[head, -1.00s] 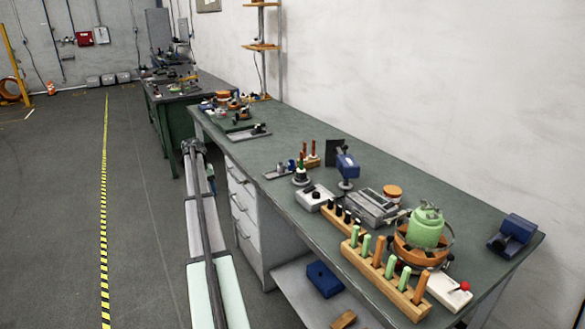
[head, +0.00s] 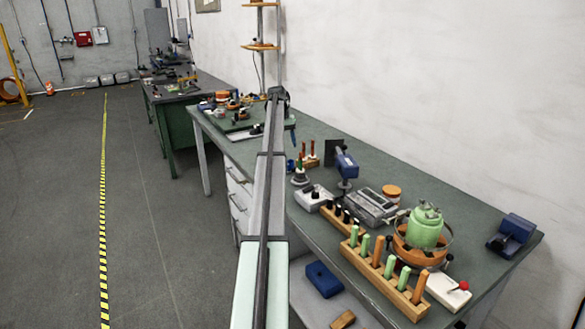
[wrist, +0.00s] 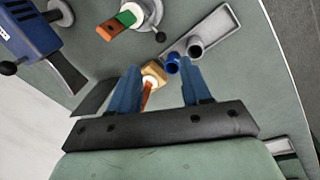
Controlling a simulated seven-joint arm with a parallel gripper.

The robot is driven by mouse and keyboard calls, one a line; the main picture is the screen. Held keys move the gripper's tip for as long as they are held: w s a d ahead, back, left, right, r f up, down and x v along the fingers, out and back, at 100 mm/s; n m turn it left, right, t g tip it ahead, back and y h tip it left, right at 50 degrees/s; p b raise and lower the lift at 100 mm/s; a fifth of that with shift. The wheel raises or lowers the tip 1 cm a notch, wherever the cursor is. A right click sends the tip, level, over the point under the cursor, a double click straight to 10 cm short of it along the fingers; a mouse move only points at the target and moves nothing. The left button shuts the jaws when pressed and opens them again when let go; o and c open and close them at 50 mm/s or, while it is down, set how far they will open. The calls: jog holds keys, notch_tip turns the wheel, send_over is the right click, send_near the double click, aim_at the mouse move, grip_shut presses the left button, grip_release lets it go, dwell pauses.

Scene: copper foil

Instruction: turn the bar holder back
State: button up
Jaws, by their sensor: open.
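A small wooden bar holder (head: 312,161) with upright orange-red bars stands on the green bench in the head view. In the wrist view, a wooden block (wrist: 153,70) with an orange bar (wrist: 148,90) shows between my fingers and appears to be the same holder. My gripper (wrist: 159,68) is open, with nothing held between its blue fingers. The fingers partly frame the block, and I cannot tell their height above it. Other wooden racks, one with black-topped bars (head: 341,220) and one with green and orange bars (head: 382,282), stand nearer.
A blue cylinder (wrist: 172,63) and a grey tray (wrist: 216,30) lie close to the block. A round-based tool (wrist: 147,14), a black plate (wrist: 92,98) and a blue device (wrist: 28,32) stand nearby. A green canister (head: 426,227) stands at the bench's near end.

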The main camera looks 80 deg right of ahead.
aim_at(298, 174)
jog(key=f, duration=0.4)
jog(key=s+f, duration=0.1)
jog(key=f, duration=0.3)
jog(key=s+f, duration=0.1)
jog(key=f, duration=0.3)
jog(key=shift+s+d, duration=0.1)
jog(key=shift+d, duration=0.1)
grip_shut()
